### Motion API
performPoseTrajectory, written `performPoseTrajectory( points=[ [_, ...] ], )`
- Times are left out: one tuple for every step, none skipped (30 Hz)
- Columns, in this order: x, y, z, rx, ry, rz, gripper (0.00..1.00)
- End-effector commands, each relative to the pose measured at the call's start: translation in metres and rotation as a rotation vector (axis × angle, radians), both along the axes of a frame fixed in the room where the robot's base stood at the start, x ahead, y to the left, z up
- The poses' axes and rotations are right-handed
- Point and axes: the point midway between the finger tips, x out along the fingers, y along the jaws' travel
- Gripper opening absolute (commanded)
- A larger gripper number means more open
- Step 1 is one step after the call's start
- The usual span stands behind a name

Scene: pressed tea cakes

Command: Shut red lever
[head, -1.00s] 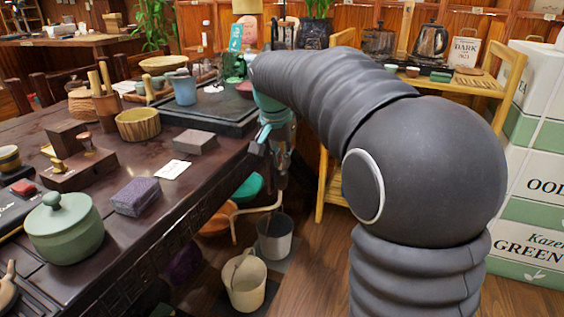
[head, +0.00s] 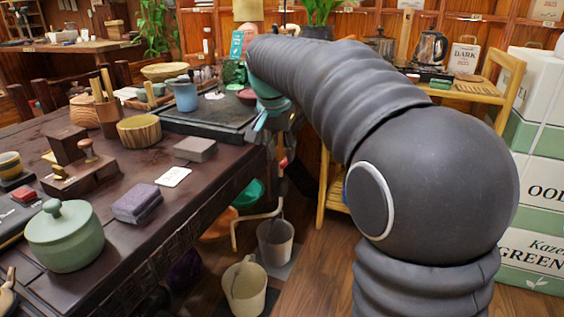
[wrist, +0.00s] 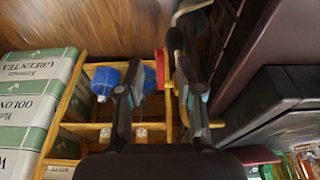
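A red lever-like part (wrist: 160,68) shows in the wrist view, between the fingertips of my gripper (wrist: 157,66) as seen from the wrist. My gripper is open, with its two dark fingers well apart. I cannot tell how far the red part lies beyond the fingertips, and no touch is clear. A small red spot (head: 283,162) shows by my gripper in the head view, beside the table's right edge. Blue rounded parts (wrist: 104,82) sit to the left of the red part. My arm hides much of this area in the head view.
The dark tea table (head: 205,190) fills the left and holds a green lidded jar (head: 64,238) and several boxes. A wooden shelf (head: 505,95) and stacked tea boxes (head: 535,190) stand right. Bins (head: 245,288) stand on the floor below the table edge.

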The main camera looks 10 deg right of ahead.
Motion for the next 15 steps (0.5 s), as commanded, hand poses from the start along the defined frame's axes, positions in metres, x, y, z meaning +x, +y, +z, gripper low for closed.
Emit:
performPoseTrajectory(
  points=[
    [-0.002,0.002,0.011,0.000,-0.004,0.002,0.36],
    [-0.003,0.003,0.017,0.000,-0.004,0.002,0.36],
    [-0.004,0.004,0.025,0.000,-0.004,0.002,0.36],
    [-0.006,0.005,0.030,0.000,-0.004,0.002,0.36],
    [-0.007,0.006,0.036,0.001,-0.004,0.001,0.36],
    [-0.008,0.007,0.042,0.001,-0.004,0.001,0.36],
    [-0.010,0.007,0.047,0.000,-0.003,0.001,0.36],
    [-0.010,0.008,0.050,0.000,-0.003,0.001,0.36],
    [-0.011,0.009,0.055,0.000,-0.003,0.001,0.36],
    [-0.012,0.009,0.059,0.000,-0.002,0.000,0.36],
    [-0.012,0.009,0.061,0.000,-0.001,0.000,0.36],
    [-0.013,0.010,0.065,0.000,-0.002,0.000,0.36],
    [-0.014,0.010,0.066,0.000,-0.001,0.000,0.36],
    [-0.014,0.010,0.068,0.000,-0.001,0.000,0.36],
    [-0.015,0.011,0.069,0.000,0.000,0.000,0.36]
  ],
)
